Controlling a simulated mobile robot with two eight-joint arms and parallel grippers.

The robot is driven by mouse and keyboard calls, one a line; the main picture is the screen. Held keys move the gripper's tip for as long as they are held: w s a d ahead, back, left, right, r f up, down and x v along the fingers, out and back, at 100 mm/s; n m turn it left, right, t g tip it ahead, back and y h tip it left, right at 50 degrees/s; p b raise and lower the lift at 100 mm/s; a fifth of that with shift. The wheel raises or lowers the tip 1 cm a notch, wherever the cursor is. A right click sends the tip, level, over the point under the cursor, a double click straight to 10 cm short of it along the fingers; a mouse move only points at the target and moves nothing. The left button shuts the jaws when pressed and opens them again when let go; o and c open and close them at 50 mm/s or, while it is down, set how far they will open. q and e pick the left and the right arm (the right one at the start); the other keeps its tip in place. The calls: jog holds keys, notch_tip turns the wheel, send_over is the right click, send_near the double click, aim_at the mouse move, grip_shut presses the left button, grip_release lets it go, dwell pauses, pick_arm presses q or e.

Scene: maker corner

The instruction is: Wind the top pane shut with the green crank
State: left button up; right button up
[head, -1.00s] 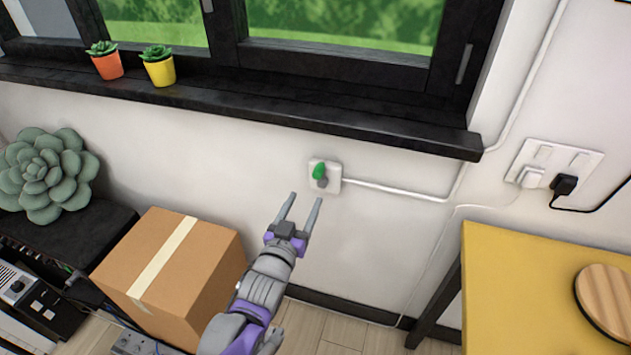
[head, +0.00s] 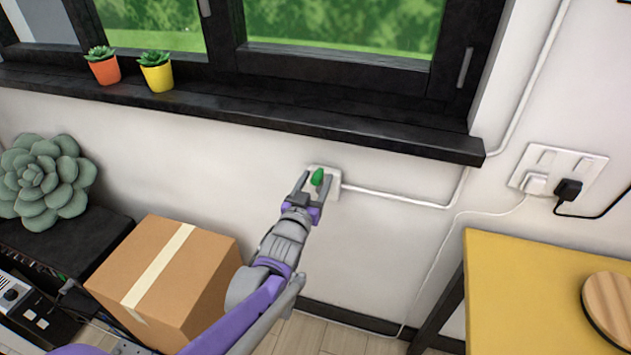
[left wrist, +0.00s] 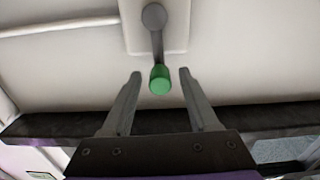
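The green crank (head: 318,177) sits on a white wall plate (head: 335,185) below the window sill. In the left wrist view its green knob (left wrist: 160,79) hangs at the end of a grey arm from a round grey hub (left wrist: 154,17). My left gripper (head: 311,180) is open at the crank, with one finger on each side of the knob. In the left wrist view the fingers (left wrist: 160,78) stand apart from the knob, with gaps on both sides. The window (head: 340,65) shows only its lower part; the top pane is out of view. My right gripper is not in view.
The black sill (head: 240,115) juts out above the crank and carries an orange pot (head: 104,70) and a yellow pot (head: 158,76). A cardboard box (head: 165,280) stands below left. A yellow table (head: 520,290) is at the right. A white conduit (head: 400,197) runs right from the plate.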

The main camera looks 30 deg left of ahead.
pick_arm(q)
grip_shut()
dwell(1.2)
